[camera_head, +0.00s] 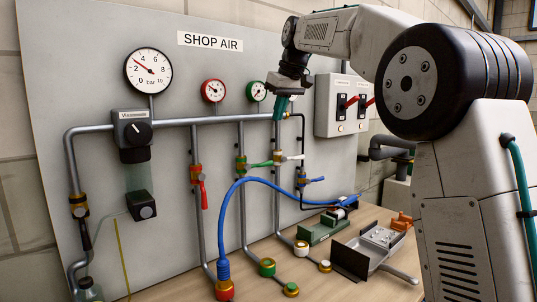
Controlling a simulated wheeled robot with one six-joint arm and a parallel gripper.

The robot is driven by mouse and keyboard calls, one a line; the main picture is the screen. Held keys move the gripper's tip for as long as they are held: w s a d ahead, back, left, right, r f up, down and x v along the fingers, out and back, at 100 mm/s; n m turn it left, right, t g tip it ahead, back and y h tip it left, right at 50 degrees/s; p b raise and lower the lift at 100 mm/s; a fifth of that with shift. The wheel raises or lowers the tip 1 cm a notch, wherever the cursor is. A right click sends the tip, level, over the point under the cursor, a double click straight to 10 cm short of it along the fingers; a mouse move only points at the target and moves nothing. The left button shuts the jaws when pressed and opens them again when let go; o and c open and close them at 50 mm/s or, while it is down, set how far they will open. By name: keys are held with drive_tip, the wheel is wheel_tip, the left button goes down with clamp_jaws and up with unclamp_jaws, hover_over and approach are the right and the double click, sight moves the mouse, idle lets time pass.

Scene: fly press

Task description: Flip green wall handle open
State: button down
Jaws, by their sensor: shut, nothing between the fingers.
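The green handle (260,164) sits on a brass valve on a vertical pipe of the wall panel. It points sideways to the right, across the pipe. My gripper (280,110) points down from the upper middle, its teal fingers together with nothing between them. It is above and to the right of the green handle, apart from it, and overlaps the horizontal pipe in the picture. Its exact distance from the panel cannot be told.
Next to the green handle are a cream handle (292,157) and a blue handle (315,180), both pointing right. A red handle (203,194) hangs down at left. A blue hose (262,184) arches below the green handle. A grey switch box (343,104) is at right.

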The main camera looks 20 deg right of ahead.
drive_tip(key=shift+f, duration=0.1)
approach(259, 165)
drive_tip(key=w+d+f, duration=0.1)
drive_tip(key=w+f, duration=0.3)
drive_tip(key=f, duration=0.1)
drive_tip(key=shift+d+f, duration=0.3)
drive_tip(key=shift+f, duration=0.05)
drive_tip(key=shift+a, duration=0.1)
